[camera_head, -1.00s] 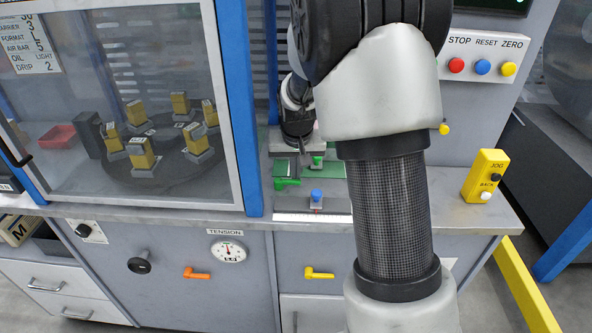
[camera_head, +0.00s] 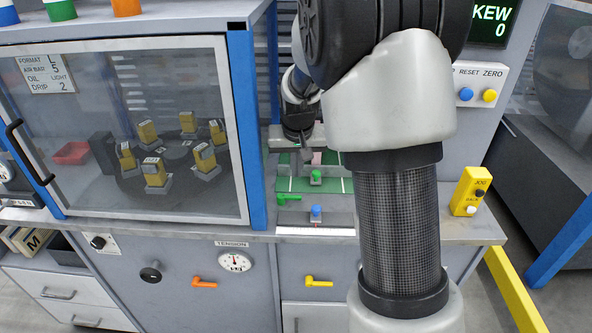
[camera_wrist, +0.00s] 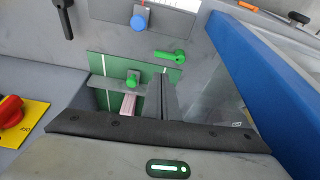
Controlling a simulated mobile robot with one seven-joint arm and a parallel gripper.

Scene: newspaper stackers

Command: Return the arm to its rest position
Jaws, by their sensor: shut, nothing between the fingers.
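My arm rises in front of the head camera and bends over toward the machine's worktop. My gripper (camera_head: 303,150) points down above the green plate (camera_head: 297,185) on the worktop, close to a green knob (camera_head: 316,177). In the wrist view the dark finger (camera_wrist: 162,98) shows over the edge of the green plate (camera_wrist: 107,62), right of the green knob (camera_wrist: 132,78). The gripper is shut and holds nothing. Its exact height above the plate is hard to tell.
A glass-fronted cabinet (camera_head: 236,205) with a blue post (camera_head: 243,120) stands left of my gripper. A blue knob (camera_head: 316,211) and green lever (camera_head: 289,198) sit nearer the front. A yellow jog box (camera_head: 468,191) stands right, and the button panel (camera_head: 478,82) is behind my arm.

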